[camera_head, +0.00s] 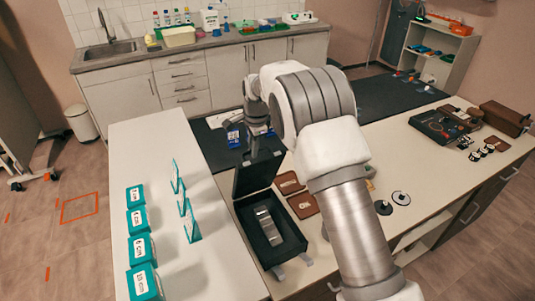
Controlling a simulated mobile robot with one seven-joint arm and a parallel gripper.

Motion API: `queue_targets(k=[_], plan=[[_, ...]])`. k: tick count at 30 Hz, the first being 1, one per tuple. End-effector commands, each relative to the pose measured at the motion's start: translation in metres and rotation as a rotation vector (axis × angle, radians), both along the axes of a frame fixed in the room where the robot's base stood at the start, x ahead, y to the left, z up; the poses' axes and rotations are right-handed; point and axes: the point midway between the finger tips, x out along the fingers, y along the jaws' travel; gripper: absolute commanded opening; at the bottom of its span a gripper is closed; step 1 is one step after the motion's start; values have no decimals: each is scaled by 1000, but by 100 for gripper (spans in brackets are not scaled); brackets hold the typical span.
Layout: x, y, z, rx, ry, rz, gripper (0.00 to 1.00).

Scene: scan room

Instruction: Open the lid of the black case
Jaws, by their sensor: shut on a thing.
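The black case (290,244) stands on the counter at the lower middle, with a silver metal object (264,226) lying inside. Its black lid (257,177) is raised and stands roughly upright at the back of the case. My gripper (254,153) is at the lid's top edge, shut on it. The fingertips are small and dark against the lid, so their exact grip is hard to see. My arm comes from the lower right and passes above the counter beside the case.
Brown cases (303,206) lie just right of the black case. Teal labelled boxes (139,247) and teal stands (189,221) are on the white counter (150,145) at left. Black discs (383,207) lie right of my arm. A sink counter (215,40) runs along the back.

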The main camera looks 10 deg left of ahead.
Motion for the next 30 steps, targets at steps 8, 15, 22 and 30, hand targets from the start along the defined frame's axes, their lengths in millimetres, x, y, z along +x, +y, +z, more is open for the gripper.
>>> queue_targets(k=[8, 15, 22, 30], plan=[[19, 20, -3, -6, 10, 1, 0], [34, 32, -3, -6, 11, 0, 0], [46, 40, -5, -7, 12, 0, 0], [55, 46, -6, -8, 14, -1, 0]])
